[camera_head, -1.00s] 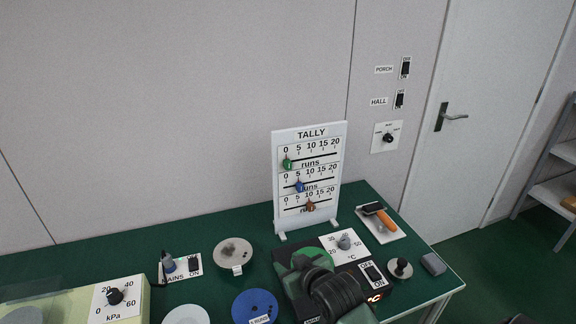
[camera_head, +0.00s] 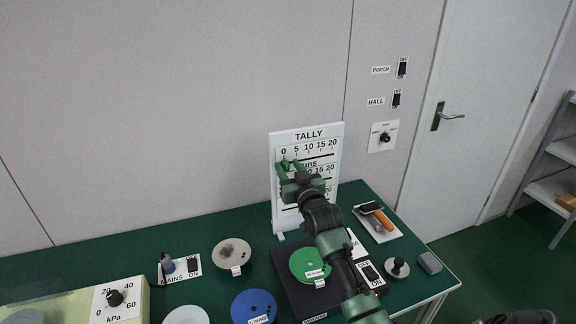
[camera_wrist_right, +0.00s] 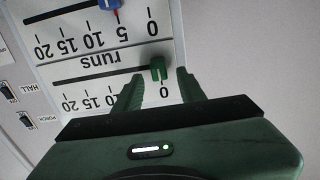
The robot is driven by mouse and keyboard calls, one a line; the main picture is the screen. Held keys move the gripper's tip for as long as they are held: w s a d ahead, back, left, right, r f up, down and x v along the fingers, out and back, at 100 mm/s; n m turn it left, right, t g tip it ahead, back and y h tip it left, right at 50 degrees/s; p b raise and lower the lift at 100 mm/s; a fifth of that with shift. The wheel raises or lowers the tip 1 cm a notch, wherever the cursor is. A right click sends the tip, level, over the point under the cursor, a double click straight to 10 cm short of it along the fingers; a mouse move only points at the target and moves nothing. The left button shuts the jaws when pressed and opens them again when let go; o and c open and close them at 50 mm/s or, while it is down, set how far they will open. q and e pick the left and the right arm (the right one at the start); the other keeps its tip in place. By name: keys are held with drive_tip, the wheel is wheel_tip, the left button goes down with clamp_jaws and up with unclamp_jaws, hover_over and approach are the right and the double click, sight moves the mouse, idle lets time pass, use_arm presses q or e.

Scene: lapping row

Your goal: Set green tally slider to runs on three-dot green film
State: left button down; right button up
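The tally board (camera_head: 306,133) stands upright on the bench, with several sliders on scales from 0 to 20. The green slider (camera_wrist_right: 158,68) is at 0 on the top scale. My right gripper (camera_head: 290,165) is raised in front of it. In the right wrist view its open fingers (camera_wrist_right: 160,85) are on either side of the green slider, with gaps showing. The blue slider (camera_wrist_right: 110,4) is near 5 on the scale below. A green film disc (camera_head: 309,262) lies on the black machine with a runs label (camera_head: 314,273), too small to read surely. My left gripper is out of view.
A blue disc (camera_head: 254,304) and a grey disc (camera_head: 232,252) lie left of the machine. A kPa dial box (camera_head: 117,297) is at front left. An orange-handled tool (camera_head: 383,222) lies on a white tray right of the board. My right forearm covers the lower board.

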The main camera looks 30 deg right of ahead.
drive_tip(key=shift+w, duration=0.35)
clamp_jaws()
idle(1.2)
